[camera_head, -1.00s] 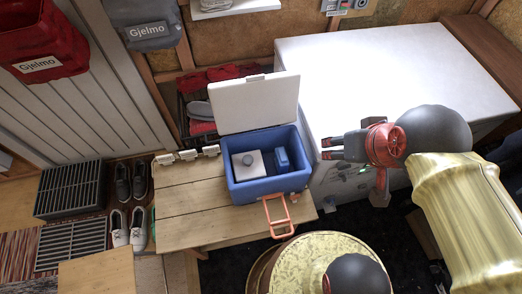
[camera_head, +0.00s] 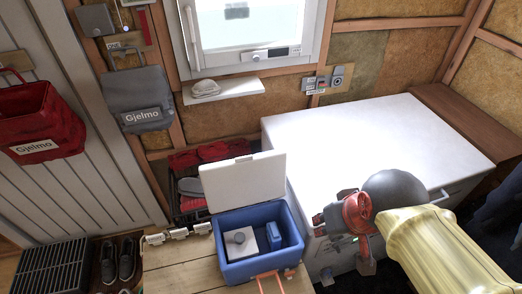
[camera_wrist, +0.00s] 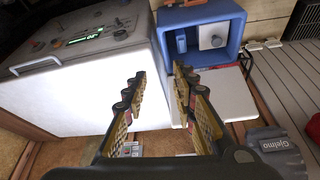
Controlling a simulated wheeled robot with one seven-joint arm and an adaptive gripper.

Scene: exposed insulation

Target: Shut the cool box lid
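The blue cool box (camera_head: 229,271) stands on the wooden bench, with a white block and a small blue item inside. Its white lid (camera_head: 243,182) is open, standing up at the back edge. The orange handle (camera_head: 268,275) hangs at the front. My gripper (camera_head: 322,222) is to the right of the box, near the white chest's front, apart from box and lid. In the wrist view, its two fingers (camera_wrist: 157,78) are spread with nothing between them. That view also shows the box (camera_wrist: 234,22) at the top and the lid (camera_wrist: 226,94) right of the fingers.
A large white chest (camera_head: 370,135) stands right of the box, close to my arm. The wooden bench (camera_head: 180,265) has small white pieces at its back left. A dark rack (camera_head: 188,205) with red items is behind the lid. Shoes (camera_head: 118,258) lie at the left.

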